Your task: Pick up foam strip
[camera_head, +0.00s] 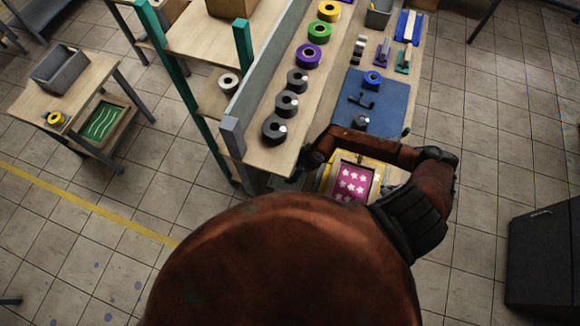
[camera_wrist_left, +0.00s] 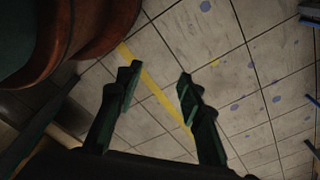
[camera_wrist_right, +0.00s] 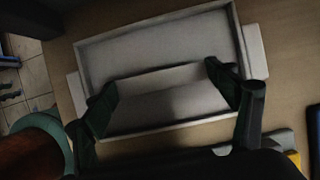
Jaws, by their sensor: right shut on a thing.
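In the right wrist view, a pale grey foam strip (camera_wrist_right: 165,77) lies crosswise between my right gripper's fingers (camera_wrist_right: 165,95). The fingers press on its two ends. The strip is inside or just over a shallow white tray (camera_wrist_right: 158,17); its height above the tray floor is unclear. In the left wrist view, my left gripper (camera_wrist_left: 158,84) is open and empty above the tiled floor. In the head view, my brown arm crosses the front of the bench, and neither gripper's fingertips can be made out.
A wooden bench (camera_head: 330,60) carries several tape rolls (camera_head: 286,104) and a blue mat (camera_head: 388,95). A pink panel with white stars (camera_head: 352,181) sits in a yellow frame at the bench's near end. A small table (camera_head: 85,85) stands left.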

